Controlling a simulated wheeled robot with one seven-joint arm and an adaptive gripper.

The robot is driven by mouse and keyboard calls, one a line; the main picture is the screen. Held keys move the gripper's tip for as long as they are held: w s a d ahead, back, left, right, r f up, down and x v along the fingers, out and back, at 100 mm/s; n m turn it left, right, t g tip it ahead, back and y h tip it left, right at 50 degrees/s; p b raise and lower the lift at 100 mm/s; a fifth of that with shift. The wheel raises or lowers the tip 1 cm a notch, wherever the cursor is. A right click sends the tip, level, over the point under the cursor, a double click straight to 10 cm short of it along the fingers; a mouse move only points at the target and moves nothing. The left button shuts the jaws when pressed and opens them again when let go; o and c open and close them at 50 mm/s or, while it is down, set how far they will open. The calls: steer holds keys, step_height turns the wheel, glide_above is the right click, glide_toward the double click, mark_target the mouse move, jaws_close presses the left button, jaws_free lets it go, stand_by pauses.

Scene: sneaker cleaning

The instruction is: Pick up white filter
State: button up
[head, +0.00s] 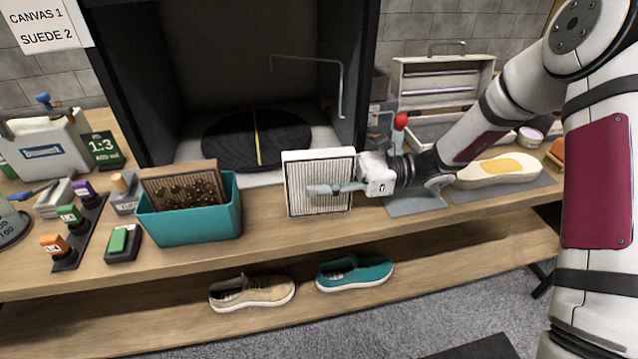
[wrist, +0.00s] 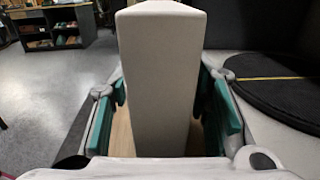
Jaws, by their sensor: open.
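The white filter (head: 305,207) stands upright on the workbench in the head view, a white frame around a pleated, striped face. In the wrist view its plain white side (wrist: 160,75) fills the middle. My gripper (head: 325,190) is at the filter from the right, one finger showing in front of its face. In the wrist view my gripper (wrist: 172,95) is open, with a teal-padded finger on each side of the filter. Small gaps show between the pads and the filter. The far finger is hidden behind the filter in the head view.
A teal bin (head: 190,222) holding a dirty brown filter (head: 183,186) stands to the left. Behind is a dark booth with a round black turntable (head: 257,138). A cream shoe sole (head: 500,170) lies to the right. Tan and teal sneakers (head: 355,272) sit on the lower shelf.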

jaws_close()
steer(key=shift+r, duration=0.1)
